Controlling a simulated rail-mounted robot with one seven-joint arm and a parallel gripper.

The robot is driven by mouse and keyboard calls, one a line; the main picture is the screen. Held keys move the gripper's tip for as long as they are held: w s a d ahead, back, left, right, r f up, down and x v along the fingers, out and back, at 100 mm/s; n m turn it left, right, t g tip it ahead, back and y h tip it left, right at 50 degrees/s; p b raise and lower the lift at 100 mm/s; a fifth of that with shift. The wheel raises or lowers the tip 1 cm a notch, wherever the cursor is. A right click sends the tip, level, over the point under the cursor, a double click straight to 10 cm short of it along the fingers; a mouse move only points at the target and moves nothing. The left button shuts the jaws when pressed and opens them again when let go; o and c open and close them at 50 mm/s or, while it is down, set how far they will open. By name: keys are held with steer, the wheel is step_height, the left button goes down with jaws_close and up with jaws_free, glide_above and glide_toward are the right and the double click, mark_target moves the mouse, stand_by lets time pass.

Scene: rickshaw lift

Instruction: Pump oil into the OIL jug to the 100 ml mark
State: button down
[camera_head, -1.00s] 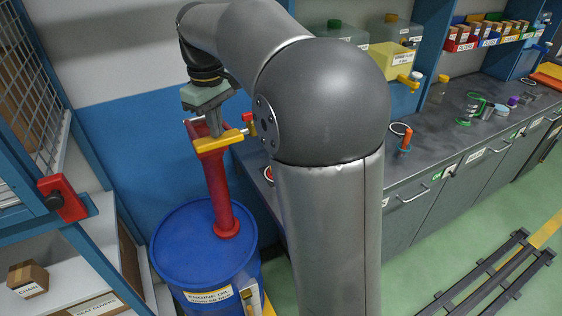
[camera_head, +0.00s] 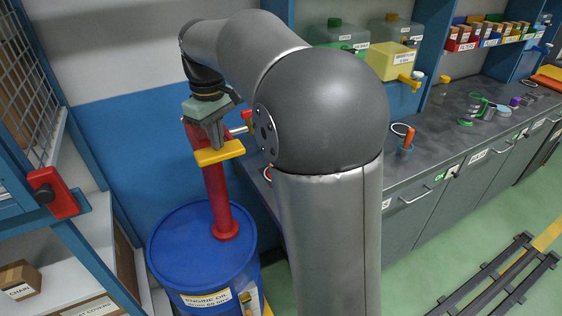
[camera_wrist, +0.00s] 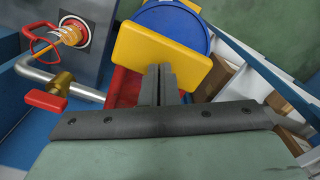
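The blue engine oil drum (camera_head: 180,240) stands on the floor with a red pump (camera_head: 218,200) upright on its lid. The yellow pump handle (camera_head: 220,153) is at the pump's top; in the wrist view, it is a yellow block (camera_wrist: 150,50). My gripper (camera_head: 217,146) is over the handle, fingers pointing down. In the wrist view, its fingers (camera_wrist: 160,72) are together with nothing visible between them; contact is hard to judge. A red-handled round vessel with amber inside (camera_wrist: 72,36), probably the OIL jug, sits on the bench. Its label and level cannot be read.
A silver pipe (camera_wrist: 82,91) with a brass fitting (camera_wrist: 62,83) and red lever (camera_wrist: 45,100) runs beside the pump. The grey bench (camera_head: 440,135) holds several small items. A blue shelf frame with a red latch (camera_head: 55,193) stands left.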

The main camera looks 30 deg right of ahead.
mark_target(219, 155)
steer(key=shift+f+b, duration=1.5)
steer(key=shift+f, duration=1)
step_height(219, 155, up, 11)
steer(key=p, duration=0.9)
step_height(219, 155, up, 6)
steer(key=p, duration=0.1)
steer(key=s+f+m+t+b, duration=0.1)
steer(key=s+f+m+b, duration=0.3)
steer(key=s+f, duration=1.7)
steer(key=s+m, duration=0.2)
steer(key=s, duration=0.2)
steer(key=shift+s+f, duration=0.2)
steer(key=shift+f, duration=0.2)
steer(key=c, duration=2.1)
jaws_free()
steer(key=shift+c, duration=0.2)
